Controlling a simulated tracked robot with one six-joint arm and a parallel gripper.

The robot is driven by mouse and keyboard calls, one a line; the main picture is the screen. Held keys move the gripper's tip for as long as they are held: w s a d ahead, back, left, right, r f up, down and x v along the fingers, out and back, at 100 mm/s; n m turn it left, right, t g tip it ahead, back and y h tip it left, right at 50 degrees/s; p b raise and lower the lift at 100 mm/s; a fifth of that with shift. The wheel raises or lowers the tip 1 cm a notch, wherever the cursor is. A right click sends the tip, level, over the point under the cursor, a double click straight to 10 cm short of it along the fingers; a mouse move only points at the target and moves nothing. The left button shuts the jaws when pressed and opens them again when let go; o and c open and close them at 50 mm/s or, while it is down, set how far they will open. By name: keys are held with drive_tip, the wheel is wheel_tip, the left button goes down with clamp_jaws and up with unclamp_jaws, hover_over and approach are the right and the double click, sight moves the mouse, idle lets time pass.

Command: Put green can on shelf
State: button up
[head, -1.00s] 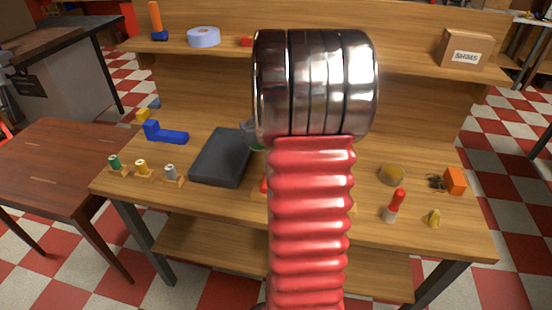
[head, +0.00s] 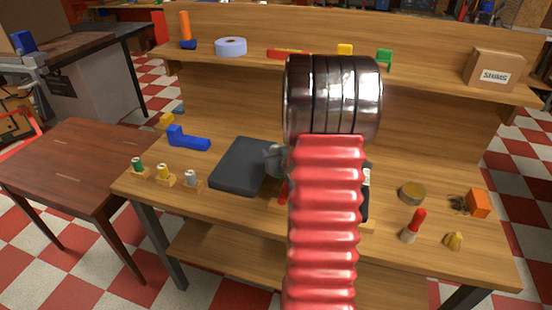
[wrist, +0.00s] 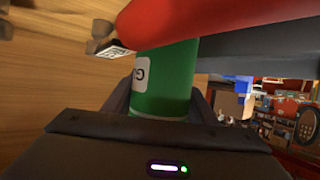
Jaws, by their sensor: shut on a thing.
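The green can (wrist: 163,85) stands between the two fingers of my gripper (wrist: 160,98) in the wrist view. It shows a white label edge with dark letters. My gripper is shut on it. In the head view my red ribbed arm and its metal joint hide the can and most of the gripper. The shelf (head: 258,60) is the long wooden upper board along the back of the workbench, partly hidden by my arm.
The shelf bears a tape roll (head: 231,47), a yellow block (head: 344,49), a green block (head: 384,58) and a cardboard box (head: 494,69). A dark case (head: 243,167), spools and a red-and-white bottle (head: 413,226) are on the bench. Bare shelf shows left of the box.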

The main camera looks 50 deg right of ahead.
drive_tip(key=shift+f, duration=1.15)
drive_tip(key=shift+f, duration=0.1)
drive_tip(key=o, duration=1)
drive_tip(key=shift+v, duration=6.05)
drive_tip(key=shift+w+a, duration=0.1)
drive_tip(key=shift+w, duration=0.05)
